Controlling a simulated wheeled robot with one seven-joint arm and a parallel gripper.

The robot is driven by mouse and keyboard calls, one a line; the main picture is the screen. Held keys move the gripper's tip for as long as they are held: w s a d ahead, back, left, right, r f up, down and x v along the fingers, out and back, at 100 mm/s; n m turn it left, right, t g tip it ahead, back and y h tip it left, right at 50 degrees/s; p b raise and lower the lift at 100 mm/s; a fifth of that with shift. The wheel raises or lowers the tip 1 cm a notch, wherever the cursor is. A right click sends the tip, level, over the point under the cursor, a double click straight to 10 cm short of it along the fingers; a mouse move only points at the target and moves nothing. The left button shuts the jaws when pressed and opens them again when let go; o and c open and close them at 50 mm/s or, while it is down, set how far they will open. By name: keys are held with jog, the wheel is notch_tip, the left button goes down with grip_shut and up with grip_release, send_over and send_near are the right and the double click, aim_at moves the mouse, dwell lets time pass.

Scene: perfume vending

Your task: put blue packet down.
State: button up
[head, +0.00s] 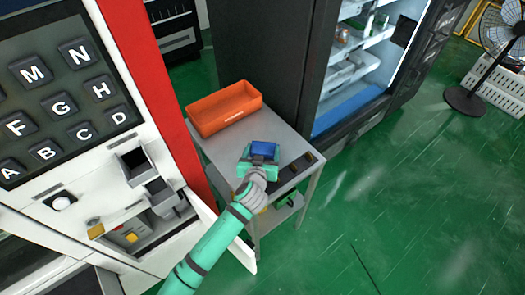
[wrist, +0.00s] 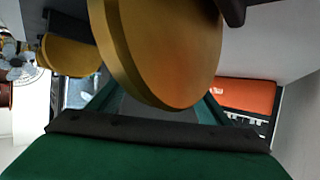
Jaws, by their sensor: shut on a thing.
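The blue packet (head: 264,148) shows at the end of my teal arm in the head view. My gripper (head: 260,162) is shut on it, above the grey top of a small cart (head: 288,137). I cannot tell whether the packet touches the cart top. In the wrist view, my gripper's dark green body fills the bottom. A large yellow-brown disc (wrist: 165,45) blocks the middle there, and I cannot tell what it is. The packet is not clearly visible in that view.
An orange bin (head: 224,107) stands on the cart's far left part; it also shows in the wrist view (wrist: 246,96). Dark items (head: 300,165) lie along the cart's right edge. The vending machine (head: 75,95) is at left, an open cooler (head: 355,65) behind, a fan (head: 500,40) far right.

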jog(key=shift+f, duration=0.25)
jog(key=o, duration=1.1)
jog(key=shift+r, duration=0.15)
jog(key=shift+v, duration=6)
